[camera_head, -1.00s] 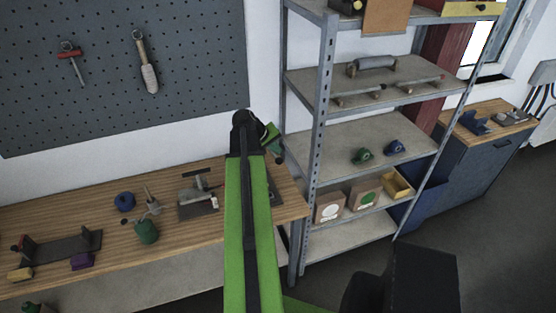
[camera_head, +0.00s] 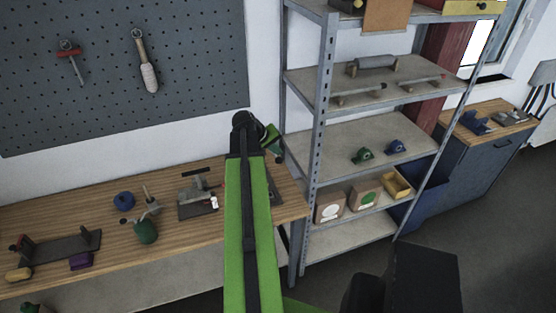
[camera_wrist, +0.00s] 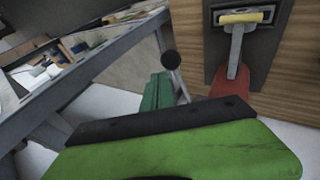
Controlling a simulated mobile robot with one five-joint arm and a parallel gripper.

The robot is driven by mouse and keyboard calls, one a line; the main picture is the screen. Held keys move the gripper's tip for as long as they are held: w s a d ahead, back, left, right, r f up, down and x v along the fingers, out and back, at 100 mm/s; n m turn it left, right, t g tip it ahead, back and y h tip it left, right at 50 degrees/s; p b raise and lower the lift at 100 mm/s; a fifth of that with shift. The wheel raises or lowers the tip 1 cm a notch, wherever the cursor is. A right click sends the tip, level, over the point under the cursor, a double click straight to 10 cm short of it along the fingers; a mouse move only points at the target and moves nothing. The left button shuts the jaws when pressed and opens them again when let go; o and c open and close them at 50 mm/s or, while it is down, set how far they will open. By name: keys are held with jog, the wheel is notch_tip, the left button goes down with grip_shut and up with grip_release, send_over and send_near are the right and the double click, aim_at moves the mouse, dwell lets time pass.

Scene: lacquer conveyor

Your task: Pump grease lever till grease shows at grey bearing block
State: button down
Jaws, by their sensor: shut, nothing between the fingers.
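A grey block fixture (camera_head: 192,190) stands on a dark plate on the wooden bench, and I take it for the bearing block. A dark bar (camera_head: 195,171) shows above it, perhaps its lever. A small white blob (camera_head: 214,203) shows at the block's right side; I cannot tell for sure that it is grease. My gripper (camera_head: 277,156) is shut and empty, to the right of the fixture and apart from it.
A metal shelf rack (camera_head: 318,120) stands close to the right of my arm. A pegboard (camera_head: 190,60) hangs behind.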

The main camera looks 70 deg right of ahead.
jog(key=shift+s+a+f+b, duration=0.2)
jog(key=shift+a+f+b, duration=0.05)
jog(key=shift+f+b, duration=0.75)
jog(key=shift+s+a+f+b, duration=0.2)
jog(key=shift+a+f+b, duration=0.1)
jog(key=shift+f+b, duration=0.65)
jog(key=shift+s+a+f+b, duration=0.2)
jog(key=shift+a+f+b, duration=0.05)
jog(key=shift+f+b, duration=0.75)
dwell(2.4)
jog(key=shift+r, duration=0.1)
dwell(0.5)
jog(key=shift+w+d+r+p, duration=0.25)
jog(key=shift+d+r+p, duration=0.05)
jog(key=shift+r+p, duration=0.8)
jog(key=shift+w+d+r+p, duration=0.2)
jog(key=shift+d+r+p, duration=0.1)
jog(key=shift+r+p, duration=0.85)
jog(key=shift+w+d+r+p, duration=0.25)
jog(key=shift+d+r+p, duration=0.05)
jog(key=shift+r+p, duration=0.8)
jog(key=shift+f, duration=0.1)
jog(key=r+p, duration=0.3)
jog(key=w+d+r+p, duration=0.1)
jog(key=shift+d+r+p, duration=0.1)
jog(key=shift+r+p, duration=0.3)
